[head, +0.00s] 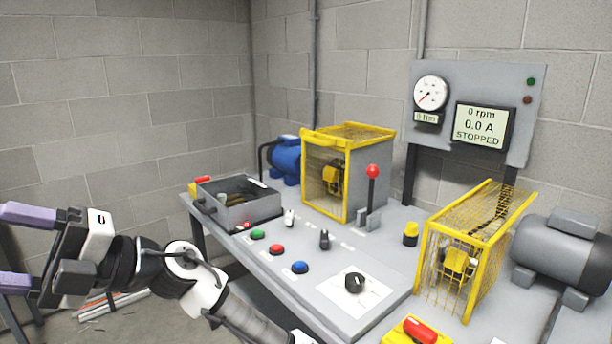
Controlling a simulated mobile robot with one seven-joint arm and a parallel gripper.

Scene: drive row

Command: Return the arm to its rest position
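My arm (190,275) reaches across the lower left of the head view, in front of and left of the bench. My gripper (25,246) is at the far left, pointing left, with its two purple-grey fingers spread wide apart. Nothing shows between the fingers. The gripper is clear of the bench and touches nothing that I can see. The left finger ends run close to the picture's edge.
The grey bench (315,316) carries a grey open box (240,210), coloured buttons, a red-knobbed lever (371,190), a black dial (354,283) and yellow cages (345,180). A panel display (480,127) reads 0 rpm, 0.0 A, STOPPED. Rods (112,302) lie on the floor.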

